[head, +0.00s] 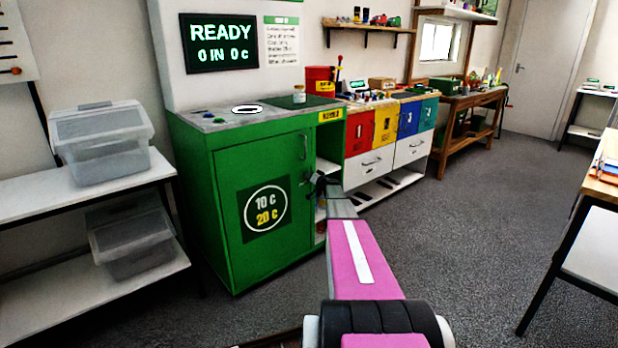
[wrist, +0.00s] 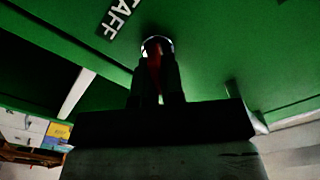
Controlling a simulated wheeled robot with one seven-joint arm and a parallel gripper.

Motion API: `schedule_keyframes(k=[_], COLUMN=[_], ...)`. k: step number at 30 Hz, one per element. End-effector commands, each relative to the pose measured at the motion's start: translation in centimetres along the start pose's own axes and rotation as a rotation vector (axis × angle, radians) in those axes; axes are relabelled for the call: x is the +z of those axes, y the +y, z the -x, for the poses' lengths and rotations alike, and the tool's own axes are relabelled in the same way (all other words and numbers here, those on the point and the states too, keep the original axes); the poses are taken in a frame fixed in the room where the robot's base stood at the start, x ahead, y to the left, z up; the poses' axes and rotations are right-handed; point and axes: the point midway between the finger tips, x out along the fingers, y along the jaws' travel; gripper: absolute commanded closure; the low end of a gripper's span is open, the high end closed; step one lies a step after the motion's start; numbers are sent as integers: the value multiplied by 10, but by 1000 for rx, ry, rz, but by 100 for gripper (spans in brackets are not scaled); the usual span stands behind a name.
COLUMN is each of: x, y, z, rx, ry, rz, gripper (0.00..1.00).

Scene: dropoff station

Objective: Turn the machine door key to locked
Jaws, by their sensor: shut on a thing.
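The green machine (head: 262,200) stands left of centre in the head view, its front door looking closed. Its screen (head: 219,42) reads "READY 0 IN 0 c". In the wrist view the green panel (wrist: 225,55) fills the top, with a partly visible "STAFF" label (wrist: 117,18). A round silver lock ring (wrist: 158,41) sits on the panel. A narrow red key (wrist: 154,62) shows there between my fingers. My gripper (wrist: 157,85) is shut on it, fingertips close to the lock. In the head view my gripper (head: 319,183) is at the door's right side; the key is hidden there.
A grey shelf (head: 80,194) with clear bins (head: 103,148) stands at the left. Right of the machine are colored cabinets (head: 386,128) and a wooden bench (head: 470,100). A table (head: 605,180) stands at the right edge. The grey floor (head: 470,230) between is clear.

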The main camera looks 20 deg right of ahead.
Motion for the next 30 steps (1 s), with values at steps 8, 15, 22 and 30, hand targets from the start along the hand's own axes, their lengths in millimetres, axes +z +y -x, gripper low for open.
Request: schedule_keyframes(k=[8,15,22,30], x=[1,2,3,5], y=[4,6,8,9], z=[0,0,0,0], rx=[1,1,1,1], ry=[-1,-1,-1,-1], rz=[-263,-489,-685,-851], gripper=[100,100,100,100])
